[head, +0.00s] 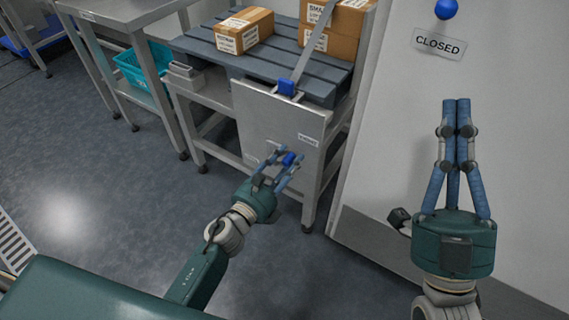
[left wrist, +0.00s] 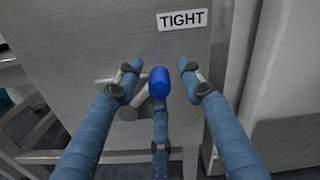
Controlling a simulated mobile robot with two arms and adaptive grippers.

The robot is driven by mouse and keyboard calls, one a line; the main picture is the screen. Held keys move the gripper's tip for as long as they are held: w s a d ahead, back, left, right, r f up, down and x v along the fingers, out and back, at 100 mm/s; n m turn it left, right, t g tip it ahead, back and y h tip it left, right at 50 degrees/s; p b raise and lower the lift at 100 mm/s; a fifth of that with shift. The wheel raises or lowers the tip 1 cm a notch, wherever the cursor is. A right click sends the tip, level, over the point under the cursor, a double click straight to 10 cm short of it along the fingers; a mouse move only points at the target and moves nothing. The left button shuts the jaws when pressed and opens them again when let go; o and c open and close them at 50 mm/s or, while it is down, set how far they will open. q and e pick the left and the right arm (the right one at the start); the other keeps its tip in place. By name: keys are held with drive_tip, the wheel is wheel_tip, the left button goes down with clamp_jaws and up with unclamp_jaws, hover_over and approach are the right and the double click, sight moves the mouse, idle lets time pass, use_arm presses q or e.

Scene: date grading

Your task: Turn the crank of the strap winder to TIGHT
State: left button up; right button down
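The strap winder is a grey metal panel (head: 262,118) on the front of a bench. Its crank has a blue knob (head: 289,158) low on the panel; the knob also shows in the left wrist view (left wrist: 159,82), with part of the metal crank arm (left wrist: 134,104) behind it. The TIGHT label (left wrist: 182,19) is above and right of the knob. My left gripper (head: 282,160) is open, its fingers spread around the knob; I cannot tell whether they touch it. My right gripper (head: 456,102) is shut and empty, raised at the right, away from the winder.
A grey strap (head: 313,50) runs up from a blue block (head: 287,87) over a slatted pallet (head: 210,45) with cardboard boxes (head: 244,30). A teal basket (head: 141,68) sits on a side table's shelf. A white wall or door with a CLOSED sign (head: 440,44) stands right.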

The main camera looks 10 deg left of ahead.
use_arm(q)
drive_tip(key=v, duration=1.2)
